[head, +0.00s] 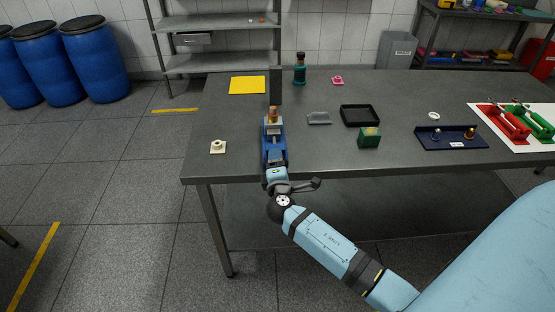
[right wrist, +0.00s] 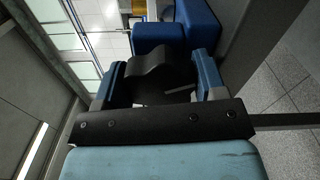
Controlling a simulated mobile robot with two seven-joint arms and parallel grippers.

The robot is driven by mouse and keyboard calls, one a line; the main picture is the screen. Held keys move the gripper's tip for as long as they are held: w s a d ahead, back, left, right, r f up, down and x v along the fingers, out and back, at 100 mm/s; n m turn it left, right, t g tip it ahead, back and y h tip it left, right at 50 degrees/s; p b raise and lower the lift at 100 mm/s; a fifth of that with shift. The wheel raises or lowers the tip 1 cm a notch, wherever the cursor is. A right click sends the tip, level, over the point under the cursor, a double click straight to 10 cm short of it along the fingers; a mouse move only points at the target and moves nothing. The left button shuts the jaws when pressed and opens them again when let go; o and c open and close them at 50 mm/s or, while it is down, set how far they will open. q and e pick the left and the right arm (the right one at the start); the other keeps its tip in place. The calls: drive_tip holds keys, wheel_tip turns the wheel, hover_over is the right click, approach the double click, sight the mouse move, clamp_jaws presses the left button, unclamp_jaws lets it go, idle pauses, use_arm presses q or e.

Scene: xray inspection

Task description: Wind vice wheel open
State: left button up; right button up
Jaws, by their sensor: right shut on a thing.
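The blue vice (head: 274,145) stands near the front edge of the table, with an orange-topped piece (head: 272,116) at its far end. My right gripper (head: 277,174) reaches the vice's near end from the front. In the right wrist view, the dark lobed vice wheel (right wrist: 158,76) sits between the two fingers of my right gripper (right wrist: 160,82), which is shut on it. The blue vice body (right wrist: 175,32) is just beyond the wheel. In the head view the wheel is hidden by the gripper. My left gripper is in neither view.
A dark post stands behind the vice.

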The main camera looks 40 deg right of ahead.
drive_tip(key=n+p, duration=0.1)
drive_tip(key=n, duration=0.1)
drive_tip(key=n+p, duration=0.1)
drive_tip(key=shift+r+n, duration=0.2)
drive_tip(key=shift+n, duration=0.2)
drive_tip(key=n+p, duration=0.2)
drive_tip(key=shift+n, duration=0.4)
drive_tip(key=n+p, duration=0.2)
drive_tip(key=n, duration=0.2)
drive_tip(key=shift+a+p, duration=0.1)
drive_tip(key=shift+p, duration=0.3)
drive_tip(key=shift+n+p, duration=0.5)
drive_tip(key=shift+n, duration=0.3)
drive_tip(key=shift+f, duration=0.1)
drive_tip(key=o, duration=0.6)
